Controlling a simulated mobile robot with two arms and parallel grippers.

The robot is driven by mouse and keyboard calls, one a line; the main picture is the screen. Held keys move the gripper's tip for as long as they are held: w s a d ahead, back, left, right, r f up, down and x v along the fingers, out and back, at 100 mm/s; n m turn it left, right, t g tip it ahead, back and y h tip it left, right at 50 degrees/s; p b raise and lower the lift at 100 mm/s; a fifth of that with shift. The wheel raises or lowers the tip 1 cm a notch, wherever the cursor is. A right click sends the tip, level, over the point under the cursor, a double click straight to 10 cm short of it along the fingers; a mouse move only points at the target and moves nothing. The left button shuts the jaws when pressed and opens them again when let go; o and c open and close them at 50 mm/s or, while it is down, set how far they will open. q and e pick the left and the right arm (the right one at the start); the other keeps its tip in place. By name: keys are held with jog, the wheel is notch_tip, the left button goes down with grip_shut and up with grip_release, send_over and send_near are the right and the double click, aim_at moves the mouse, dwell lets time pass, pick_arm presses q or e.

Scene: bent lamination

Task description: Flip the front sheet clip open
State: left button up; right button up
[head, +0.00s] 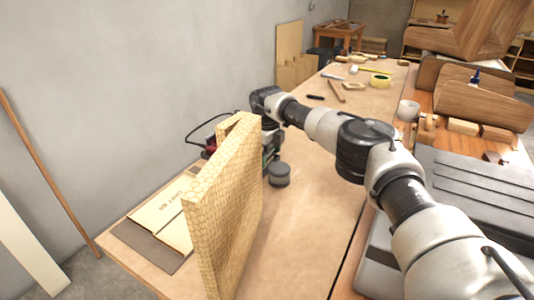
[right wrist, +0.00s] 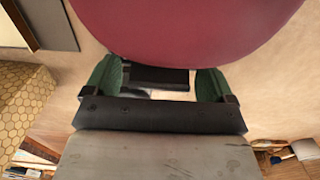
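My right arm reaches from the lower right across the bench in the head view. Its gripper end is low behind the honeycomb-patterned panel (head: 225,205) and partly hidden. In the right wrist view my right gripper (right wrist: 155,78) shows two green fingers set apart, with a dark bar between them. A large dark-red rounded thing (right wrist: 200,30) covers the fingertips, so I cannot tell whether they grip it. A small red part (head: 210,149) shows beside the panel in the head view. I cannot pick out a front sheet clip for certain. My left gripper is not in view.
Bare bench (head: 310,225) lies in front of my arm. A wall runs along the left.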

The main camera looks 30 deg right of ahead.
jog(key=c, duration=0.6)
jog(key=shift+s+d+t+y+p, duration=0.15)
jog(key=shift+t+y+p, duration=0.2)
jog(key=shift+t, duration=0.25)
jog(key=shift+c, duration=0.2)
jog(key=o, duration=0.8)
jog(key=r, duration=0.7)
jog(key=s+r, duration=0.1)
jog(key=r, duration=0.2)
jog(key=shift+d+r+b, duration=0.25)
jog(key=shift+r+b, duration=0.1)
jog(key=shift+c, duration=0.5)
